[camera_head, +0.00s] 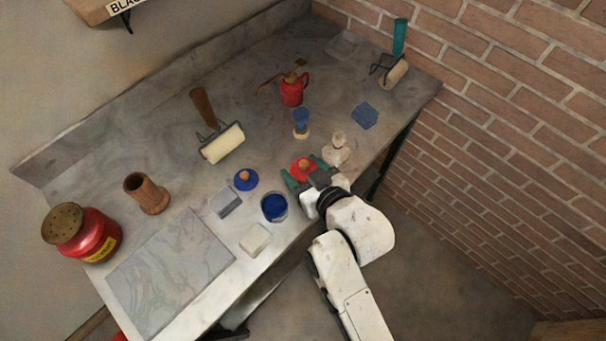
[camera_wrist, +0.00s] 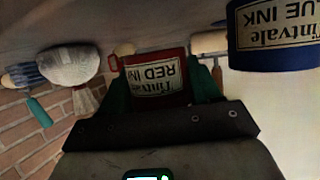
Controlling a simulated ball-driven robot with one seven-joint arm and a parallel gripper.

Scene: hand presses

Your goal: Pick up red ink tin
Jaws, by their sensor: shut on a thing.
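In the wrist view my gripper (camera_wrist: 163,90) has a finger along each side of the tin. I cannot tell whether the tin is off the table.
The blue ink tin (camera_head: 274,208) stands open to the left, near the front edge, with a blue lid (camera_head: 246,180) behind it. A pale lumpy object (camera_head: 337,153) is close on the right. A brick wall (camera_head: 500,110) bounds the right.

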